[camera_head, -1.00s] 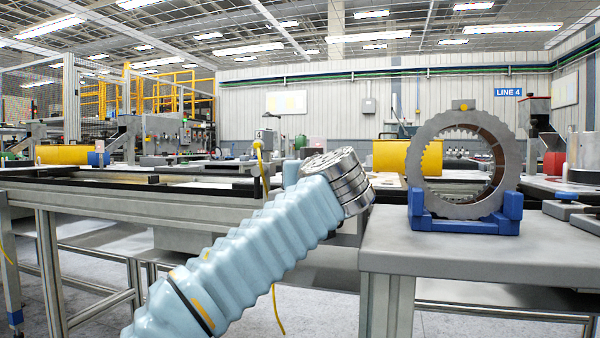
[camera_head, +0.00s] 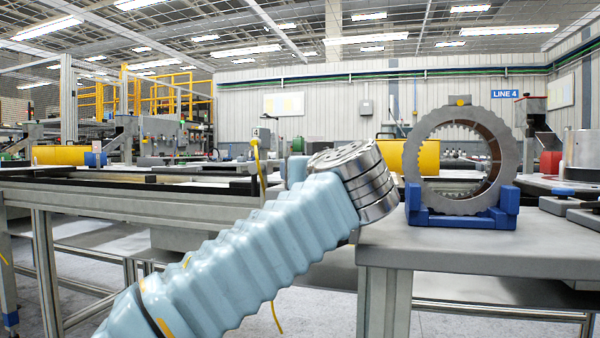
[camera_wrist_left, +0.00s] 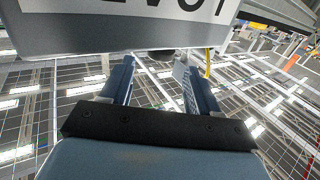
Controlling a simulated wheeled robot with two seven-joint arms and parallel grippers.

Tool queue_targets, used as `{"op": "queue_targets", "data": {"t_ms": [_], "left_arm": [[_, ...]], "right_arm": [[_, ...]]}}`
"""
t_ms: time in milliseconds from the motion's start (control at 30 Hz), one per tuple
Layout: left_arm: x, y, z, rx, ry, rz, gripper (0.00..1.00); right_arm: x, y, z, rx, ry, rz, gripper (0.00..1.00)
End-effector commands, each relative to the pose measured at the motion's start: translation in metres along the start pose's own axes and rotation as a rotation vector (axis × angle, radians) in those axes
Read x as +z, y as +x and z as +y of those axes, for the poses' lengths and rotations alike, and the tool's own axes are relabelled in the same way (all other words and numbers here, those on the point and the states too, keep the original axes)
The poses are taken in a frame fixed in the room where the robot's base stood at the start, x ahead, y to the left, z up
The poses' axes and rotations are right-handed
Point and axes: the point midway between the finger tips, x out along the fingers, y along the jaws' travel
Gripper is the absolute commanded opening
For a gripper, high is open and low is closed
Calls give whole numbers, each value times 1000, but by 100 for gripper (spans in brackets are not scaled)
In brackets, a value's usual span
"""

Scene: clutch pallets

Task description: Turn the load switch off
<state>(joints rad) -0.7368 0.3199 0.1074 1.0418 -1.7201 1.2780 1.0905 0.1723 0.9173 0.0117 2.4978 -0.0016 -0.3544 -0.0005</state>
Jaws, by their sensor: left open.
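My left gripper (camera_wrist_left: 155,63) is open in the left wrist view, its two blue fingers apart with nothing between them. A pale panel or box (camera_wrist_left: 110,30) with large dark letters, partly cut off, fills the top of that view just beyond the fingertips. A small dark rounded part (camera_wrist_left: 162,52) shows at its lower edge; I cannot tell whether it is the load switch. In the head view my left arm reaches up from the bottom and its gripper is hidden behind the metal wrist discs. No load switch can be made out there. My right gripper is not in view.
A grey table (camera_head: 465,258) at right holds a large toothed ring (camera_head: 428,150) in a blue cradle (camera_head: 460,220). A long conveyor frame (camera_head: 120,206) runs behind my arm. A yellow cable (camera_head: 257,160) hangs near the wrist, beside a small tag marked 4 (camera_head: 256,133).

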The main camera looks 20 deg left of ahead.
Motion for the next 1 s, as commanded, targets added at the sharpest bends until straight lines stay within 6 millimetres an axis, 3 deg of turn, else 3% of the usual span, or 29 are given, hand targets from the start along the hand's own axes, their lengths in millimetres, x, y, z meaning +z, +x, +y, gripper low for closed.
{"op": "queue_targets", "data": {"t_ms": [133, 433, 667, 867, 1000], "left_arm": [[0, -12, 0, 0, 0, 1, 61], [-1, -13, -1, 2, 0, 1, 62], [-22, -28, -25, 179, 12, 19, 62], [-8, -45, -45, 367, 3, 2, 62], [-1, -41, -43, 400, 0, -6, 62]], "right_arm": [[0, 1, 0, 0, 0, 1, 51], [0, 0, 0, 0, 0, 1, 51], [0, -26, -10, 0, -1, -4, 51], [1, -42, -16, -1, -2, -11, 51], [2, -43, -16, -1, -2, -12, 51]]}}
